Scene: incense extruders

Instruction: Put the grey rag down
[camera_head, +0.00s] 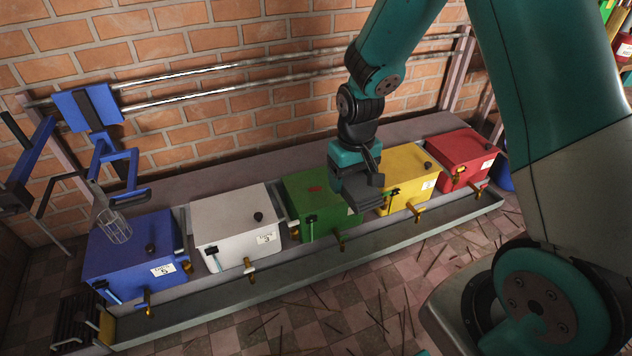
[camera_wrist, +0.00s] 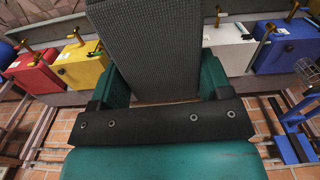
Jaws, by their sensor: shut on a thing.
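The grey rag (camera_wrist: 158,45) fills the top middle of the wrist view as a dark, finely textured panel between the teal sides of my gripper (camera_wrist: 158,88). My gripper is shut on it. In the head view the rag (camera_head: 363,193) looks like a dark grey block below my gripper (camera_head: 356,175). It hangs in front of the green box (camera_head: 310,190), near the yellow box (camera_head: 408,165). The fingertips are mostly hidden, and I cannot tell whether the rag touches a box.
A red box (camera_head: 466,152), white box (camera_head: 225,215) and blue box (camera_head: 125,240) stand in the same row, with brass taps over a long metal trough (camera_head: 290,288). A blue-handled wire basket (camera_head: 117,230) is above the blue box. Thin sticks litter the tiled floor (camera_head: 400,270).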

